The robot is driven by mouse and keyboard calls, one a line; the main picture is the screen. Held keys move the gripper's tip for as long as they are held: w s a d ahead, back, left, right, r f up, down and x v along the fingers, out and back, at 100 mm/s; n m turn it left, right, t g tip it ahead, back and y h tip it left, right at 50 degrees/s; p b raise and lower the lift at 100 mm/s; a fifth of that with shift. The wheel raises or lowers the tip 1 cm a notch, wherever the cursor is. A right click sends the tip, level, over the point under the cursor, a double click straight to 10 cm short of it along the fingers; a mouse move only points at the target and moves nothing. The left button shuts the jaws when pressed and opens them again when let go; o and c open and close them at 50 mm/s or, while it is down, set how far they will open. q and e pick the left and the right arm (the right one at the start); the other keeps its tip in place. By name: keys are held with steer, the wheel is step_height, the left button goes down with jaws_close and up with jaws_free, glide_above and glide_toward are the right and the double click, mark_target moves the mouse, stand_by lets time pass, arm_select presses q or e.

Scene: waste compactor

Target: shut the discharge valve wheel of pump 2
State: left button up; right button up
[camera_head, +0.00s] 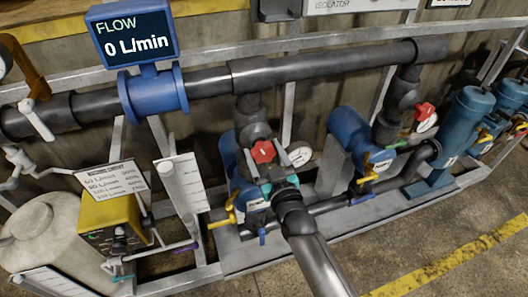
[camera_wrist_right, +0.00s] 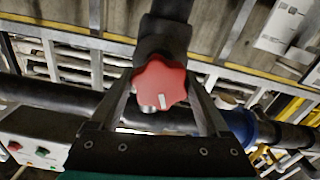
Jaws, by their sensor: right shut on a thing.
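A red lobed valve wheel (camera_head: 263,152) sits on the dark upright pipe above a blue pump in the middle of the head view. In the right wrist view the same red wheel (camera_wrist_right: 160,83) shows a white mark on its face. My right gripper (camera_head: 268,158) is shut on this wheel, one finger on each side of it. A second red wheel (camera_head: 425,111) sits on the riser of the blue pump farther right, with no gripper near it. I cannot read the pump labels. My left gripper is not in view.
The blue flow meter (camera_head: 130,38) reads 0 L/min. A pressure gauge (camera_head: 300,154) is close to the right of my gripper. Yellow valve handles (camera_head: 225,209) and a yellow box (camera_head: 115,225) stand lower left. The floor (camera_head: 430,235) at lower right is clear.

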steer(key=shift+c, duration=1.2)
steer(key=m, duration=0.2)
steer(key=shift+m+p, duration=0.35)
steer(key=shift+m, duration=1.05)
steer(key=o, duration=1.2)
steer(key=p+v, duration=0.2)
steer(key=v, duration=1.3)
steer(key=shift+s, duration=0.1)
